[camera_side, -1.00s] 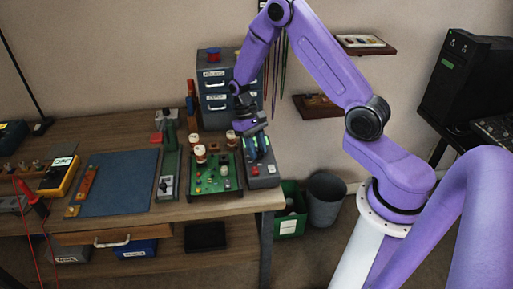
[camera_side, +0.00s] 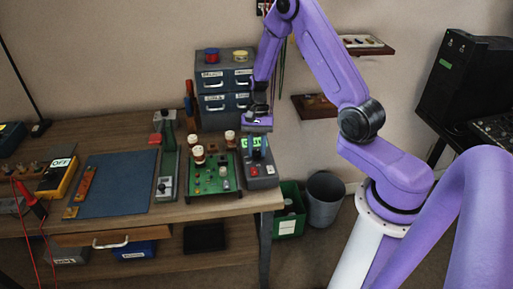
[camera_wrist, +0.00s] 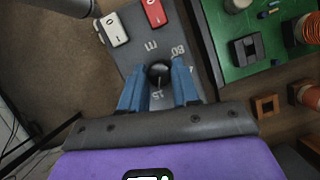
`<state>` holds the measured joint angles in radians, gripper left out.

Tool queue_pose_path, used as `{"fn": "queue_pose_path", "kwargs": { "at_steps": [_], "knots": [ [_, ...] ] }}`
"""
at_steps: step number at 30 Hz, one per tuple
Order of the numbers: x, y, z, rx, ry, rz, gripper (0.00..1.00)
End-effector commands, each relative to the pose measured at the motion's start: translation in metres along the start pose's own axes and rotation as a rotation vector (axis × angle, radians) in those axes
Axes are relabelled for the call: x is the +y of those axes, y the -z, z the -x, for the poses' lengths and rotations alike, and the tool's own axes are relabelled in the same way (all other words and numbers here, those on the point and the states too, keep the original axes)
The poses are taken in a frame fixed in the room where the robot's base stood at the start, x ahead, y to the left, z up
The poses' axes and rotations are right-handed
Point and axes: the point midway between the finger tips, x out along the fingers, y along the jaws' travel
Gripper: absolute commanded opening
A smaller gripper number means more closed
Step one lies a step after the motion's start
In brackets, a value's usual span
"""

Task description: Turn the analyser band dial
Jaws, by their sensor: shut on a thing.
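The analyser is a grey box (camera_side: 260,177) at the right end of the workbench. It has a lit green display and a red switch. In the wrist view its grey panel (camera_wrist: 150,45) carries printed marks around a round black dial (camera_wrist: 158,70) with a pale pointer line. My gripper (camera_wrist: 159,78) has its blue fingers on both sides of the dial and is shut on it. In the side view my gripper (camera_side: 257,124) is over the back of the analyser, and the dial is hidden there.
A green circuit board (camera_side: 212,181) with copper-and-white coils stands directly left of the analyser. A grey drawer cabinet (camera_side: 215,103) stands behind. A white switch (camera_wrist: 114,30) and a red switch (camera_wrist: 154,12) sit on the panel near the dial.

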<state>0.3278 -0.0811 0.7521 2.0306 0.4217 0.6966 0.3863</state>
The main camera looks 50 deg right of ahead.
Motion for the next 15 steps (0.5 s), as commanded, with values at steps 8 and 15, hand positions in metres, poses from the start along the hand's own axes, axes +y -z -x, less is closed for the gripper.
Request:
{"fn": "queue_pose_path", "kwargs": {
  "at_steps": [8, 15],
  "knots": [
    [-0.0001, 0.0006, 0.0008, 0.002, 0.024, -0.051, 0.00],
    [-0.0001, 0.0006, 0.0008, 0.002, 0.026, -0.057, 0.00]
  ]
}}
